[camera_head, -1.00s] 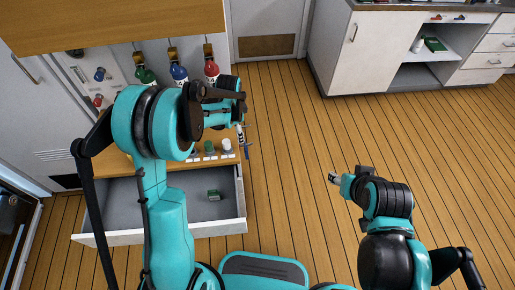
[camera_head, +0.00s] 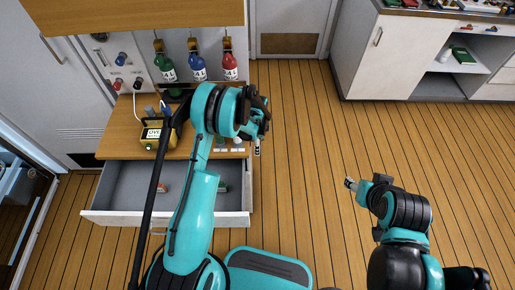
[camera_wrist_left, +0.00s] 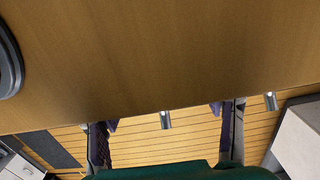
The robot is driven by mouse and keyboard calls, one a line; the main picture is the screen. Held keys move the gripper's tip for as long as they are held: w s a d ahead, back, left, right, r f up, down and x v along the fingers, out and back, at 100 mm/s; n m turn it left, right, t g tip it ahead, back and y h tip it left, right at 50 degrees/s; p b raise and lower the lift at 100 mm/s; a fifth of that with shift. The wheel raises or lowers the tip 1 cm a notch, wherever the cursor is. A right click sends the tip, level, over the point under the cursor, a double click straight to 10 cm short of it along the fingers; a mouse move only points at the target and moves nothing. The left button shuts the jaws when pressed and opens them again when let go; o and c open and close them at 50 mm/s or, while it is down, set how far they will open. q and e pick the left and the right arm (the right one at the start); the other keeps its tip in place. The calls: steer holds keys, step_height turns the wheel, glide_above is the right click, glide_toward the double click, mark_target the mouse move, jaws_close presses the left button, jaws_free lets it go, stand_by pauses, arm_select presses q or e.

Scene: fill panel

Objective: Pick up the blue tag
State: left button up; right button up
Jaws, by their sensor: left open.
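I cannot make out a blue tag for certain in either view. In the head view my left gripper (camera_head: 257,148) is beyond the right edge of the wooden counter, partly hidden by its own wrist. In the left wrist view its two fingers (camera_wrist_left: 165,135) stand apart with nothing between them. A dark green shape (camera_wrist_left: 190,172) fills the bottom of that view. My right gripper (camera_head: 350,183) is over the floor at right, too small to tell whether it is open.
Green (camera_head: 164,70), blue (camera_head: 198,68) and red (camera_head: 229,66) bottles hang on the panel. A yellow device (camera_head: 153,134) stands on the counter (camera_head: 120,135). Below, an open drawer (camera_head: 125,190) holds small items.

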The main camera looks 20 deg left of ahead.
arm_select(q)
steer(key=shift+f, duration=0.6)
steer(key=c, duration=1)
steer(key=shift+r, duration=0.1)
steer(key=shift+c, duration=0.2)
